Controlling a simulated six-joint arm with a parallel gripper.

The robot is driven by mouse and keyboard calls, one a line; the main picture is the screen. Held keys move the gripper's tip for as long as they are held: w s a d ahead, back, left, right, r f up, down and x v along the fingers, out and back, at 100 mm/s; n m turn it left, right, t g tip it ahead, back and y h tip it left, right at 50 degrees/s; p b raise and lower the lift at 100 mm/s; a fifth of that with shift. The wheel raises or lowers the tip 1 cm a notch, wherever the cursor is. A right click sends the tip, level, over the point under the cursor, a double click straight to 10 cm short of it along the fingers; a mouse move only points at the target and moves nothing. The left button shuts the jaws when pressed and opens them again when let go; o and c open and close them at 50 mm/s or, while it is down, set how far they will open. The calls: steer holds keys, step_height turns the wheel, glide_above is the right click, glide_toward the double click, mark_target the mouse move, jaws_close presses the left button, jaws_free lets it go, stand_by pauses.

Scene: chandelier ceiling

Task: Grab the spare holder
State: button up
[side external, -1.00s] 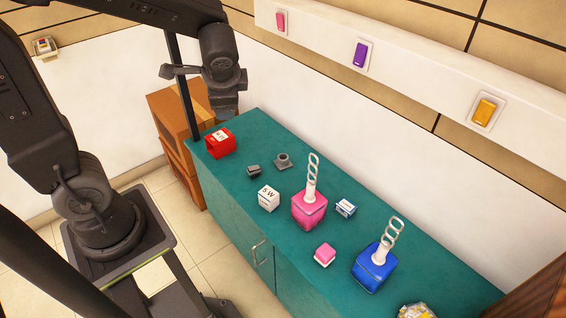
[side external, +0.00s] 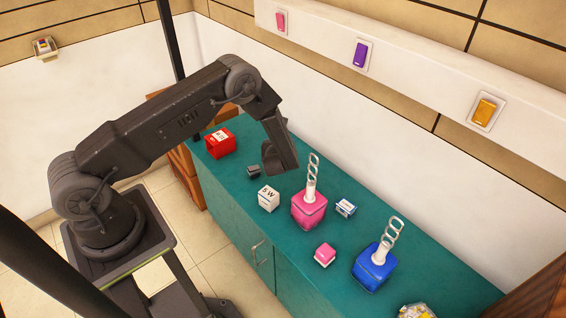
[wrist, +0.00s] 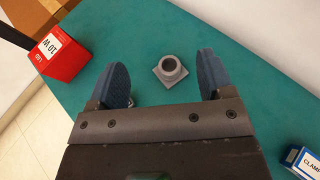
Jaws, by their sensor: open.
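A grey holder (wrist: 170,71) with a round open collar on a square base stands on the green worktop in the wrist view. My gripper (wrist: 161,62) is open, its two blue-padded fingers to the left and right of the holder in the picture. Nothing is between the fingers except the view of the holder below; I cannot tell how high above it they are.
A red LED box (side external: 220,142), a white 5 W box (side external: 269,198), a pink block with chain links (side external: 309,210) and a blue-white clamp box (side external: 345,208) stand around.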

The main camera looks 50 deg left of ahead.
steer(key=shift+m, duration=0.4)
steer(key=f, duration=1)
steer(key=shift+w+a, duration=0.2)
steer(key=shift+w, duration=0.15)
steer(key=shift+h, duration=0.3)
steer(key=shift+x, duration=3.3)
steer(key=shift+r, duration=0.1)
steer(key=c, duration=1)
steer(key=shift+o, duration=0.2)
steer(key=shift+r, duration=0.1)
